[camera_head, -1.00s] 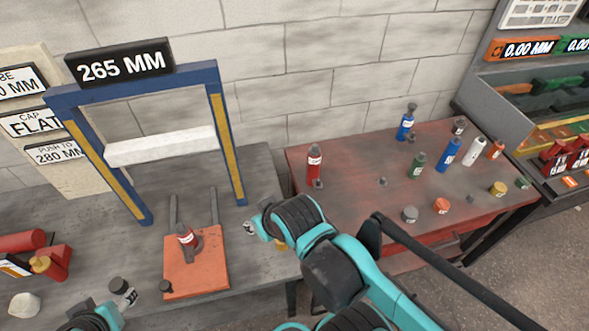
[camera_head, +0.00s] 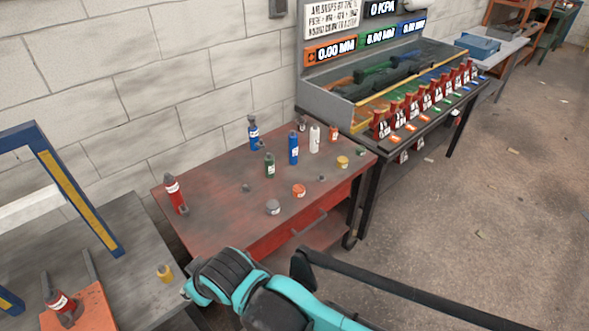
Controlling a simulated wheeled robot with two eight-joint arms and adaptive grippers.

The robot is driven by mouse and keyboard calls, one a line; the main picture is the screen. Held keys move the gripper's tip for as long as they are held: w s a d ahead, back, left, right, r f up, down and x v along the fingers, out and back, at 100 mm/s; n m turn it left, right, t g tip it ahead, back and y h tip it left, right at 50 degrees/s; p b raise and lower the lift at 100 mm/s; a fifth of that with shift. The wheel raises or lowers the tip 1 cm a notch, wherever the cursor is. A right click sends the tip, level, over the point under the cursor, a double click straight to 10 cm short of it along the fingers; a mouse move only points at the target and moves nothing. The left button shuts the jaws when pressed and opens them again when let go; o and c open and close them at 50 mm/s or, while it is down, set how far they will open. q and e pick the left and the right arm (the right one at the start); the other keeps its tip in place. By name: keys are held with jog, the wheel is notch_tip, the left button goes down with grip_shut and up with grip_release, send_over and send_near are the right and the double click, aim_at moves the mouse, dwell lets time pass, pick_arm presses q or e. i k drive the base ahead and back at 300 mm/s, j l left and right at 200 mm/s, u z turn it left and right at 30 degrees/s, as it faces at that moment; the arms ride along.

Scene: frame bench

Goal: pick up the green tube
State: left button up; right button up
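The green tube (camera_head: 270,165) stands upright on the red table, dark green with a white label and a dark top. It is left of a taller blue tube (camera_head: 293,148) and in front of another blue tube (camera_head: 253,132). My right gripper (camera_head: 186,290) is low in the view, over the grey bench's right edge, well in front of and left of the green tube. Its fingers are small and partly hidden by its own wrist, so their opening is unclear. My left gripper is out of view.
The red table (camera_head: 215,222) also holds a red tube (camera_head: 174,193), a white tube (camera_head: 314,138), and several small caps, including an orange one (camera_head: 298,190) and a grey one (camera_head: 273,207). A yellow cap (camera_head: 165,272) sits on the grey bench (camera_head: 130,225) near my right gripper.

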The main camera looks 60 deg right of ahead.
aim_at(269, 160)
jog(key=j+z, duration=0.1)
jog(key=z, duration=0.3)
jog(key=i+j+z, duration=0.1)
jog(key=z, duration=0.3)
jog(key=j+z, duration=0.1)
jog(key=z, duration=0.3)
jog(key=j+z, duration=0.15)
jog(key=z, duration=0.25)
jog(key=j+z, duration=0.1)
jog(key=z, duration=0.3)
jog(key=i+j+z, duration=0.1)
jog(key=i+j, duration=0.3)
jog(key=k, duration=0.3)
jog(key=l, duration=0.3)
jog(key=i+l, duration=0.35)
jog(key=l, duration=0.15)
jog(key=i+l, duration=0.35)
jog(key=l, duration=0.1)
